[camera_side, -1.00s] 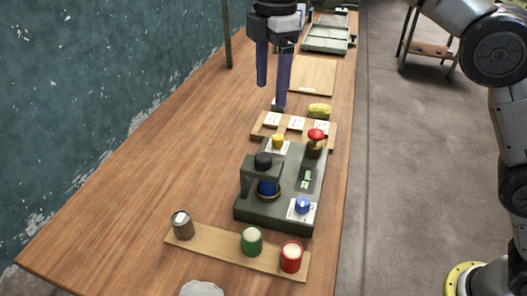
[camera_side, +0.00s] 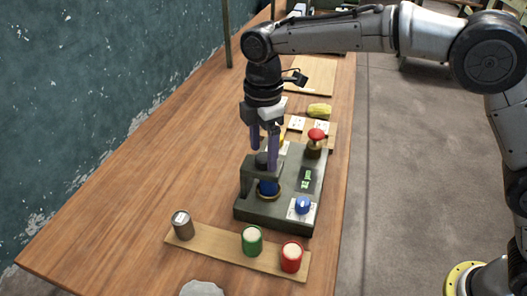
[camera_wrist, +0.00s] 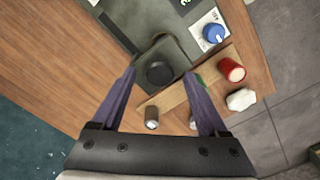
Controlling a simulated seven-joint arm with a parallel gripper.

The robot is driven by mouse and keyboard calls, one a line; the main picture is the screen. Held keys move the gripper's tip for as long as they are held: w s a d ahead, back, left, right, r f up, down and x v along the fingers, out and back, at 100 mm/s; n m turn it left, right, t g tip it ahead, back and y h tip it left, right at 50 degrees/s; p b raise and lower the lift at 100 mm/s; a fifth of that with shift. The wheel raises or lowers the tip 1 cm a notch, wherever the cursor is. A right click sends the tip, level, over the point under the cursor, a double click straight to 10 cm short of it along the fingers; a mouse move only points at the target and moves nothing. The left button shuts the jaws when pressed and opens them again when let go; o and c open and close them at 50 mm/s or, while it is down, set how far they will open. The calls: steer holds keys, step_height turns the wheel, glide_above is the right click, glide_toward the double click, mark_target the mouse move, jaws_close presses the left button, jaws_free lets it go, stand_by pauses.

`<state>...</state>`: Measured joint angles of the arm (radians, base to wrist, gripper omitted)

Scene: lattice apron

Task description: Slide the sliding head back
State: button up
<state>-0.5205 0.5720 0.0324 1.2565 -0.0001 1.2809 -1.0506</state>
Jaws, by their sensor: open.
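The sliding head (camera_side: 258,179) is a grey-green block with a round black knob on top, at the left of the dark machine base (camera_side: 272,219). A blue cylinder shows beneath the head. My gripper (camera_side: 263,155) is open, pointing down over the head, with its two purple fingers apart. In the wrist view the black knob (camera_wrist: 159,74) lies between the fingertips (camera_wrist: 159,73) and the head (camera_wrist: 177,52) shows around it. One finger partly hides the head's top in the side view. I cannot tell whether a finger touches it.
A red knob (camera_side: 317,134) and a blue dial (camera_side: 302,204) are on the base. A board (camera_side: 212,246) in front carries a grey can (camera_side: 182,225), a green can (camera_side: 252,242) and a red can (camera_side: 291,257). A yellow object (camera_side: 319,111) lies behind. The table's left is clear.

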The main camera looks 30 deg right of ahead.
steer(key=shift+f, duration=0.6)
jaws_close()
stand_by(1.1)
